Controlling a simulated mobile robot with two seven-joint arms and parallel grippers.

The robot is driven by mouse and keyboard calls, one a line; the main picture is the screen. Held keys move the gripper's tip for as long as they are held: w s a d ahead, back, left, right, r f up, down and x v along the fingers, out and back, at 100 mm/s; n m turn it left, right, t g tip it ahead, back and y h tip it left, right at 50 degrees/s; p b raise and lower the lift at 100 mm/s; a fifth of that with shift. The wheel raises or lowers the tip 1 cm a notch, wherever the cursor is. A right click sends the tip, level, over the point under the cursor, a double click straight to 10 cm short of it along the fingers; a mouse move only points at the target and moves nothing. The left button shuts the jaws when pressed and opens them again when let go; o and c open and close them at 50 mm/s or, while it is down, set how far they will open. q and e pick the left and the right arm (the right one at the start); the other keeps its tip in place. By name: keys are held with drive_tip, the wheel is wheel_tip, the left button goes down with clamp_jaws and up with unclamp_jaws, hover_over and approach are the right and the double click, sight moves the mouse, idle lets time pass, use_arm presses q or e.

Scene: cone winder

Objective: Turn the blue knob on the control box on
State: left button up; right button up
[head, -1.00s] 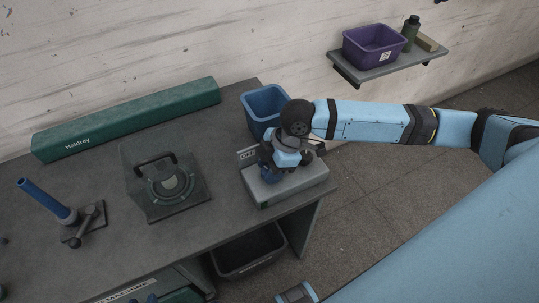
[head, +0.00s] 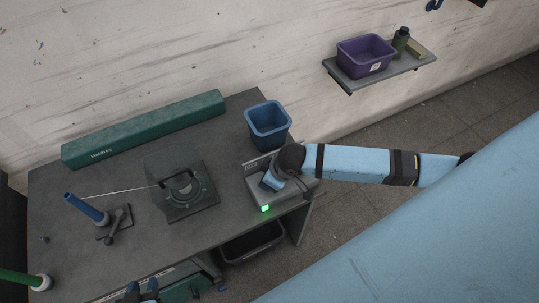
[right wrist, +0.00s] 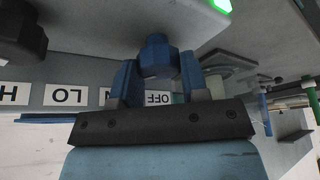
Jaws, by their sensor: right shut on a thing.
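The control box (head: 285,194) is a grey box at the right end of the table, with a green lamp (head: 265,208) lit on its front. In the head view my right arm covers the knob and the gripper's fingertips. In the right wrist view the blue knob (right wrist: 157,52) sits between the fingers of my right gripper (right wrist: 159,76), which is shut on it. Printed labels OFF (right wrist: 158,98) and LO (right wrist: 67,95) show beside it; another is partly hidden by a finger. My left gripper (head: 142,290) shows at the bottom edge, fingers apart and empty.
A blue bin (head: 268,124) stands behind the box. A clear-shielded device (head: 182,190) is to its left, with a thread from a blue rod (head: 86,208). A long green case (head: 145,130) lies at the back. A purple bin (head: 365,57) is on a wall shelf.

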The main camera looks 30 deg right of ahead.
drive_tip(key=shift+r+m+p, duration=0.1)
drive_tip(key=shift+m+p, duration=0.25)
drive_tip(key=shift+m, duration=0.05)
drive_tip(key=o, duration=0.9)
drive_tip(key=shift+o, duration=0.2)
drive_tip(key=v, duration=1.3)
drive_tip(key=shift+s+r+b, duration=0.25)
drive_tip(key=shift+r+b, duration=0.1)
drive_tip(key=shift+b, duration=0.05)
drive_tip(key=shift+a+f, duration=0.1)
drive_tip(key=shift+a, duration=0.1)
